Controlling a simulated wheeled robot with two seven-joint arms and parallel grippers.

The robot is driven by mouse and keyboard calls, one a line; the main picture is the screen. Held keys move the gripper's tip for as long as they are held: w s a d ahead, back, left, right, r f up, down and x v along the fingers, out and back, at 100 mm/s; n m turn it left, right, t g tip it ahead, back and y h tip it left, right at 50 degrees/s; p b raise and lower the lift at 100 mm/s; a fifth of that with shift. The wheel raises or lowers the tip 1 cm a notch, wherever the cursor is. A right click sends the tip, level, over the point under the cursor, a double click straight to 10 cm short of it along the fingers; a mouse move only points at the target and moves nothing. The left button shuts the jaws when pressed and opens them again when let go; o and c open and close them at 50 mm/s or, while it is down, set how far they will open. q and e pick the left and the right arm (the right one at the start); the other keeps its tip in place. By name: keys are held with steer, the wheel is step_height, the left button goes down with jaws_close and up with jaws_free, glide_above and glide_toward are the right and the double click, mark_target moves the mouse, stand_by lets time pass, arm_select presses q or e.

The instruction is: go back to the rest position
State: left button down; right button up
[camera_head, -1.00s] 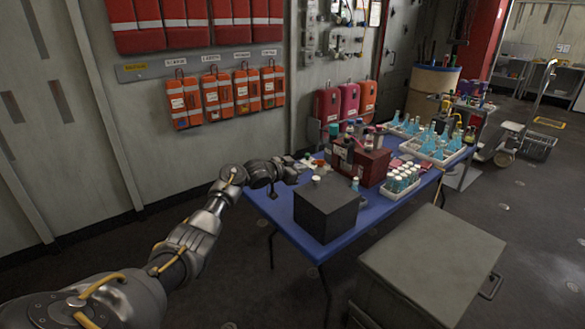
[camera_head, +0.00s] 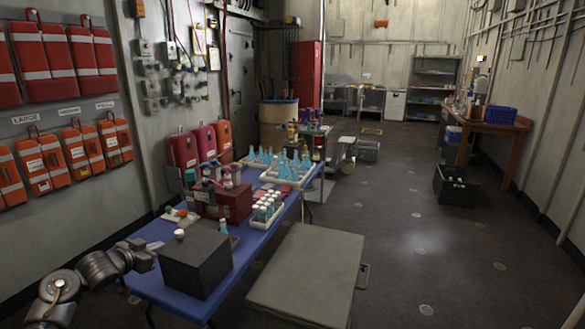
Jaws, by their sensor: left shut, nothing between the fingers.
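My left gripper (camera_head: 148,251) is at the lower left in the head view, at the near left end of the blue table (camera_head: 147,286). It is shut and empty, just left of a dark grey box (camera_head: 196,264). I cannot tell whether it touches the table. My left arm (camera_head: 60,288) comes in from the lower left corner. My right gripper and arm are not in view.
The blue table holds a dark red box (camera_head: 226,201), a rack of white-capped vials (camera_head: 268,207) and trays of blue flasks (camera_head: 288,172). A grey-green cabinet (camera_head: 308,272) stands right of it. Open floor (camera_head: 425,235) lies further right. A black crate (camera_head: 457,187) sits there.

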arm_select(q)
steer(key=s+d+f+g+y, duration=0.1)
steer(key=s+d+f+g, duration=0.1)
steer(key=s+d+f, duration=0.55)
steer(key=s+d+f+g+y, duration=0.2)
steer(key=s+d+f, duration=0.3)
steer(key=s+f, duration=0.5)
steer(key=s+d+f+n+g, duration=0.1)
steer(key=s+d+g, duration=0.25)
steer(key=s, duration=1.15)
steer(key=s+d+f+n+g, duration=0.1)
steer(key=s+d+n+g, duration=0.3)
steer(key=s, duration=1.1)
step_height(320, 180, down, 25)
steer(key=s+d+m, duration=0.1)
steer(key=m, duration=0.1)
steer(key=s+a+f+g, duration=0.1)
steer(key=s+a+f, duration=0.1)
steer(key=s+f, duration=1.4)
steer(key=shift+s+a+f+m, duration=0.3)
steer(key=shift+s+a, duration=0.1)
steer(key=shift+s, duration=0.1)
